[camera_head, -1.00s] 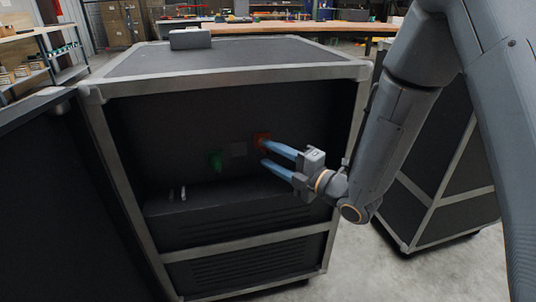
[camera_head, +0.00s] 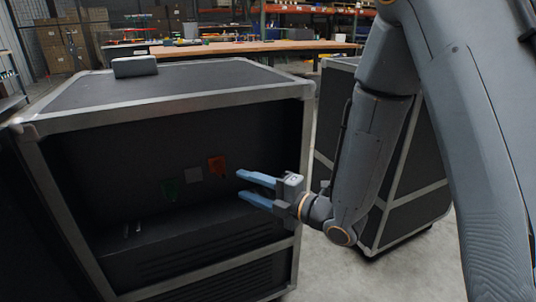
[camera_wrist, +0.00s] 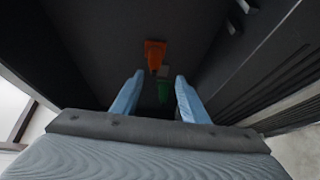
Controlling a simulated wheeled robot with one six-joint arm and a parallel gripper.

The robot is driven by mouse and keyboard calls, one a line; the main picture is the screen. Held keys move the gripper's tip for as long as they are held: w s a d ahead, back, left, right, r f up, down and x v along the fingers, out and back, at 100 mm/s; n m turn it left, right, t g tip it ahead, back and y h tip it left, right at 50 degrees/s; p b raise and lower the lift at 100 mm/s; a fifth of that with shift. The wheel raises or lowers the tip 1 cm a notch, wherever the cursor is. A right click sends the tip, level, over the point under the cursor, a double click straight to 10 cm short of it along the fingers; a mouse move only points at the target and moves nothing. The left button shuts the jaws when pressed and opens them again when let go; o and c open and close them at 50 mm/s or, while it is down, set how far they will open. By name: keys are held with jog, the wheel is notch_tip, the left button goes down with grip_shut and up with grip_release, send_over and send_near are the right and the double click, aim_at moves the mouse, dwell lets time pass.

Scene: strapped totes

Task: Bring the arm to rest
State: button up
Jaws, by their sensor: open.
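My gripper (camera_head: 243,186) is open and empty, its two blue fingers pointing left in front of the open side of a black case (camera_head: 60,185) with grey metal edges. An orange tag-like piece (camera_head: 217,165) is on the dark inner panel, just left of the upper fingertip and apart from it. In the wrist view the fingers (camera_wrist: 152,98) stand apart, with the orange piece (camera_wrist: 155,54) and a green piece (camera_wrist: 163,92) beyond them. My arm hangs down from the upper right.
A green piece (camera_head: 171,190) and a grey square (camera_head: 194,175) are also on the panel. A small grey box (camera_head: 135,66) lies on the case top. Another black case (camera_head: 410,185) stands behind my arm at right. Bare floor (camera_head: 335,272) lies between the cases.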

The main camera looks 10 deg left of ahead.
jog(key=d+m+h, duration=1.2)
jog(key=d+m, duration=0.1)
jog(key=m, duration=0.1)
jog(key=s+d+r+m+g+h, duration=0.1)
jog(key=s+d+m+g, duration=0.2)
jog(key=s, duration=0.4)
jog(key=s+d+r+m+g+h, duration=0.1)
jog(key=s+d+m+g, duration=0.1)
jog(key=s+m, duration=0.45)
jog(key=s+d+r+m+g+h, duration=0.1)
jog(key=s+d+r+m+g, duration=0.15)
jog(key=s, duration=0.65)
jog(key=d+r+m+p, duration=0.4)
jog(key=d+r+p, duration=0.6)
jog(key=p, duration=1.1)
notch_tip(320, 180, up, 3)
jog(key=shift+s+d+f+g+p, duration=0.1)
jog(key=shift+s+d+g+p, duration=0.15)
jog(key=shift+s+g+p, duration=0.15)
